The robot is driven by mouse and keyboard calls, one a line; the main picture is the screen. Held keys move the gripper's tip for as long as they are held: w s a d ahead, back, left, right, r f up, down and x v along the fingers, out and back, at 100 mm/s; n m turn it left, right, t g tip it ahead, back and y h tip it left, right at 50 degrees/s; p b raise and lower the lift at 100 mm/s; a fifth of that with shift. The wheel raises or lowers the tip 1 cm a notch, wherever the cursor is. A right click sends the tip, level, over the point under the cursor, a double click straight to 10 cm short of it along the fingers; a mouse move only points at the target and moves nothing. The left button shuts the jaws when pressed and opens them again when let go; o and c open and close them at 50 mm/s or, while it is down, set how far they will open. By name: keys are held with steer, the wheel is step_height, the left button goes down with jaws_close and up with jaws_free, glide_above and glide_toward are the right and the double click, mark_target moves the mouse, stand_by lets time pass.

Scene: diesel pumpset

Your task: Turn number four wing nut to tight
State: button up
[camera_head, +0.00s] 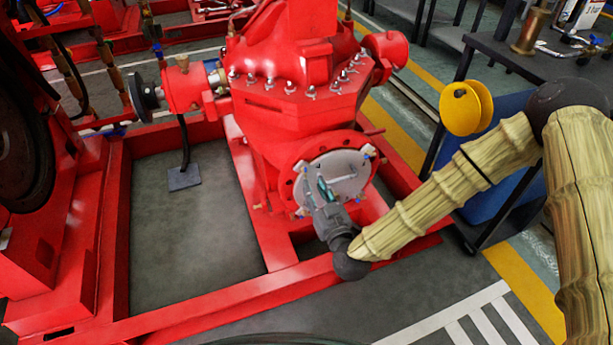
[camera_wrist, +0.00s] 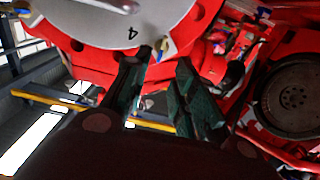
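The round grey cover plate (camera_head: 345,172) is on the front of the red pump, with several small wing nuts around its rim. In the wrist view the plate (camera_wrist: 100,22) fills the top left and bears a printed "4". The number four wing nut (camera_wrist: 163,46), small and brass-coloured with some blue, sits at the plate's edge beside that number. My gripper (camera_wrist: 163,55) is open, its two dark green fingers spread, with the wing nut showing in the gap near the tips. I cannot tell whether either finger touches it. In the head view my gripper (camera_head: 322,190) is at the plate's lower left, hiding part of it.
The red pump body (camera_head: 290,95) rises above the plate. Red frame rails (camera_head: 240,295) run below and around it. A dark workbench (camera_head: 500,50) with a yellow round part (camera_head: 466,108) at its side stands at the right. Open floor (camera_head: 400,290) lies in front of the frame.

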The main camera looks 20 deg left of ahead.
mark_target(306, 172)
steer(key=b+x, duration=0.1)
steer(key=x, duration=0.5)
steer(key=shift+w+a, duration=0.2)
steer(key=shift+w, duration=0.1)
jaws_close()
